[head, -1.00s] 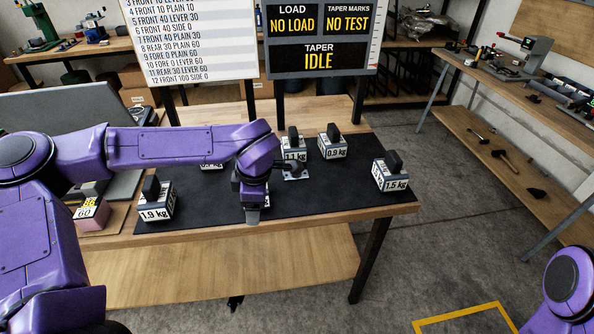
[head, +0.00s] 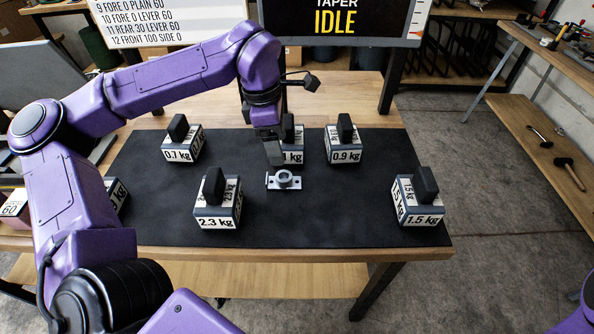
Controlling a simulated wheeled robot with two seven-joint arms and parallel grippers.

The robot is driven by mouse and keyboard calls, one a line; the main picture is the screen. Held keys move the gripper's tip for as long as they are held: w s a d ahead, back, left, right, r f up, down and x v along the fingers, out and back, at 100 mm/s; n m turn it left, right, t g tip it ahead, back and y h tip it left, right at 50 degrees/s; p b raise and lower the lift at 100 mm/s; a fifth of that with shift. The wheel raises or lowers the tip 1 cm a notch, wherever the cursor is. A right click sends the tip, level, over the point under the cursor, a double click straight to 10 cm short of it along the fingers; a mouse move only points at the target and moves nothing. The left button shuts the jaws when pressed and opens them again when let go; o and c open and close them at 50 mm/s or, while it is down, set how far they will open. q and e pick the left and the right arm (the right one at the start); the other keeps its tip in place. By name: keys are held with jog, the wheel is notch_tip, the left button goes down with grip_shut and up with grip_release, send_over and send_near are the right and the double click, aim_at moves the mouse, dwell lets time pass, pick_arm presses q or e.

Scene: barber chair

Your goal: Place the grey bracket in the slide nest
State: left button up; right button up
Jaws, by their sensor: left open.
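A small grey bracket (head: 285,180) with a round ring on a flat plate lies on the black mat (head: 330,220), near the middle. My left gripper (head: 275,158) points down just above and behind it, its fingertips close to the ring. The left gripper is open, and no gap to the bracket can be judged exactly. The slide nest is not seen in this view. Of my right arm only a purple part shows at the lower right edge; its gripper is out of view.
Labelled weight blocks stand around the bracket: 2.3 kg (head: 218,202) in front left, 0.9 kg (head: 345,142) behind right, 0.7 kg (head: 182,142) behind left, 1.5 kg (head: 418,200) at right. Another block is partly hidden behind my gripper. The mat right of the bracket is clear.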

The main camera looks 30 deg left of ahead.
aim_at(282, 174)
pick_arm(q)
jog(key=f, duration=0.1)
jog(key=s+f, duration=0.1)
jog(key=f, duration=0.1)
jog(key=shift+s+d+f, duration=0.25)
jog(key=shift+s, duration=0.1)
jog(key=f, duration=0.1)
jog(key=w+f, duration=0.1)
jog(key=f, duration=0.3)
jog(key=shift+w+d+f+p, duration=0.15)
jog(key=shift+d+f+p, duration=0.15)
jog(key=shift+d, duration=0.1)
